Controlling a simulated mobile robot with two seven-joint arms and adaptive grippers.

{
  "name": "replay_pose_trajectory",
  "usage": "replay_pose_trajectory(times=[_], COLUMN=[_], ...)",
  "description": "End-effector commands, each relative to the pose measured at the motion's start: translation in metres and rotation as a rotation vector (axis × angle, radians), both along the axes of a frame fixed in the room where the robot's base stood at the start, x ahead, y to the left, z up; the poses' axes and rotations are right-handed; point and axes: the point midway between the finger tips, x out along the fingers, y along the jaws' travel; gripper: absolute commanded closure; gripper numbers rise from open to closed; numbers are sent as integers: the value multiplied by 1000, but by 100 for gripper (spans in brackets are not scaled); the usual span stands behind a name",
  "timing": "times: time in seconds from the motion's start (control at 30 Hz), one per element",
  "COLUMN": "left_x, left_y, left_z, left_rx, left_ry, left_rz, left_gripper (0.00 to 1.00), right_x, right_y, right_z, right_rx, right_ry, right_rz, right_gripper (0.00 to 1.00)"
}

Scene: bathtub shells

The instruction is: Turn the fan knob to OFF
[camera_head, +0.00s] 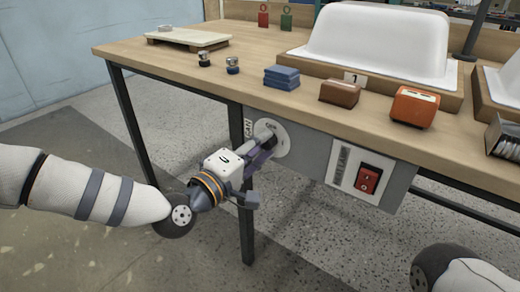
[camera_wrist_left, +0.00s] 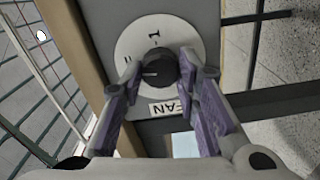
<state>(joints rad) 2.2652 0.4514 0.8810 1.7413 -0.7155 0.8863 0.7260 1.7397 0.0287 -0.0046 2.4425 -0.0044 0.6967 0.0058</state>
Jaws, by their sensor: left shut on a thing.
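The fan knob (camera_wrist_left: 158,68) is a dark round knob on a white dial plate (camera_wrist_left: 143,40), with a FAN label (camera_wrist_left: 168,107) beside it. In the left wrist view the knob's pale line points left; dial marks show above and to the left. No OFF mark can be made out. My left gripper (camera_wrist_left: 160,82) has its purple-grey fingers shut on the knob, one on each side. In the head view, my left gripper (camera_head: 266,143) reaches the white dial plate (camera_head: 276,132) under the table edge and hides the knob. My right gripper is not in view.
A red rocker switch (camera_head: 368,179) sits on the panel to the right. The wooden table (camera_head: 215,72) above holds a white tub shell (camera_head: 375,40), blue blocks (camera_head: 281,77), a brown block (camera_head: 340,93) and an orange block (camera_head: 414,106). A dark table leg (camera_head: 245,235) stands below my gripper.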

Motion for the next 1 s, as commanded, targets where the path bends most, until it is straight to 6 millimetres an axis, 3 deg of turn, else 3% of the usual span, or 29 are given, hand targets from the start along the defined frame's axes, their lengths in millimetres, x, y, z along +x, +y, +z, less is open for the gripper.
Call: replay_pose_trajectory(times=[0.4,0.97,1.0], left_x=[0,0,0], left_y=[0,0,0], left_z=[-1,0,0], left_rx=[-139,-160,-160], left_ry=[102,117,117], left_rz=[0,0,-1], left_gripper=[99,99,64], right_x=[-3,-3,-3], right_y=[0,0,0], right_z=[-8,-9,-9], right_rx=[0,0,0], right_ry=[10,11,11], right_rz=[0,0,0], right_gripper=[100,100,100])
